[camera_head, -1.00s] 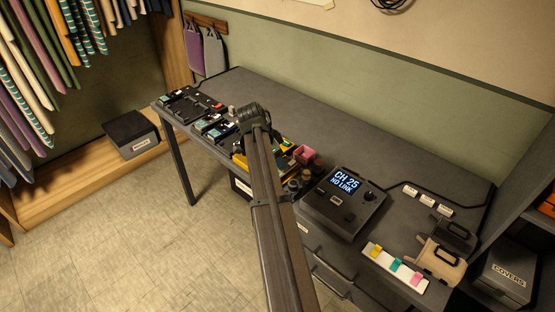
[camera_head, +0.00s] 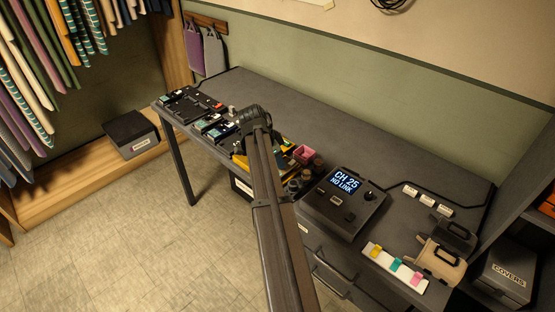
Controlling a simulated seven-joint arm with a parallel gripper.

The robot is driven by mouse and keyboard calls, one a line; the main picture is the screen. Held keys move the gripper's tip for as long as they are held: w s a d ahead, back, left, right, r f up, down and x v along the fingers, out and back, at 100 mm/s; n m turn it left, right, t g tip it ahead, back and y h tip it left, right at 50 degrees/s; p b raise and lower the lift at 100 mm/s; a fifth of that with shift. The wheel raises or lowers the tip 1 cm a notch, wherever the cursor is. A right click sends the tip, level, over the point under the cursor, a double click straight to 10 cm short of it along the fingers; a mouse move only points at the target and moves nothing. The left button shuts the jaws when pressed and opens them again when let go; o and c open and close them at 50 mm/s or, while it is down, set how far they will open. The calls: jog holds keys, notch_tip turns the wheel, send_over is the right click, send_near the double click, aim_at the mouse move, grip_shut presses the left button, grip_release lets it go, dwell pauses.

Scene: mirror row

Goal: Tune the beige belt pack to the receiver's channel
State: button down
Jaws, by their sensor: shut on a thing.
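The receiver (camera_head: 345,200) is a dark box on the right half of the desk. Its lit screen reads "CH 25 NO LINK". My gripper (camera_head: 255,118) is low over the left-middle of the desk, beside several small devices. My wrist and arm hide its fingertips and the thing they are shut on. I cannot make out the beige belt pack for certain. A beige pouch-like item (camera_head: 437,268) with a black handle lies at the desk's right end, well away from my gripper.
A dark rack with small devices (camera_head: 190,103) is at the desk's left end. A white strip with coloured tabs (camera_head: 380,253) lies at the front right. The desk's back middle is clear.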

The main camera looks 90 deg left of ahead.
jog(key=shift+d+n+g+y, duration=0.2)
jog(key=shift+n+g+y, duration=0.15)
jog(key=shift+n, duration=0.85)
jog(key=shift+w+n+g+y, duration=0.1)
jog(key=shift+n+g+y, duration=0.3)
jog(key=shift+n, duration=1.1)
jog(key=c, duration=0.9)
grip_release()
jog(key=shift+c, duration=0.2)
jog(key=v, duration=1.3)
jog(key=shift+s+d+r, duration=0.15)
jog(key=shift+s+r, duration=0.05)
jog(key=shift+r, duration=0.15)
